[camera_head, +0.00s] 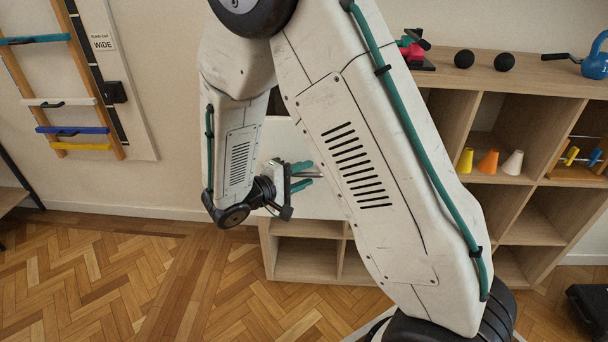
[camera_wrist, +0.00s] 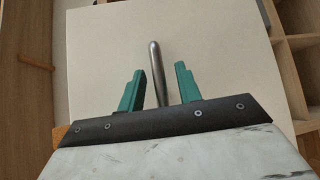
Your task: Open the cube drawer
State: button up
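The cube drawer shows as a plain off-white front (camera_head: 322,207) in the shelf unit, partly hidden behind my arm in the head view. It fills most of the wrist view (camera_wrist: 220,42). A grey metal bar handle (camera_wrist: 156,72) stands out from it. My gripper (camera_head: 302,176) has two green fingers and is at the drawer front. In the wrist view my gripper (camera_wrist: 160,87) is open, with one finger on each side of the handle and visible gaps between. I cannot tell whether the drawer is pulled out at all.
The wooden shelf unit (camera_head: 470,110) has open compartments, with yellow, orange and white cones (camera_head: 488,161) in one. Black balls (camera_head: 464,59) and a blue kettlebell (camera_head: 597,62) stand on top. A wall rack (camera_head: 65,85) is at left. Parquet floor (camera_head: 130,275) is clear at lower left.

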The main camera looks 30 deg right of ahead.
jog(key=v, duration=0.7)
jog(key=shift+a, duration=0.25)
jog(key=s+d+r+g+y, duration=0.25)
jog(key=s+g+y, duration=0.5)
jog(key=s, duration=0.65)
jog(key=s+r+m+t+y, duration=0.3)
jog(key=s+r+t+y, duration=0.3)
jog(key=s+r+y, duration=0.2)
notch_tip(320, 180, up, 4)
jog(key=shift+s+d+m+y, duration=0.25)
jog(key=shift+s+m+y, duration=0.1)
jog(key=shift+s, duration=0.65)
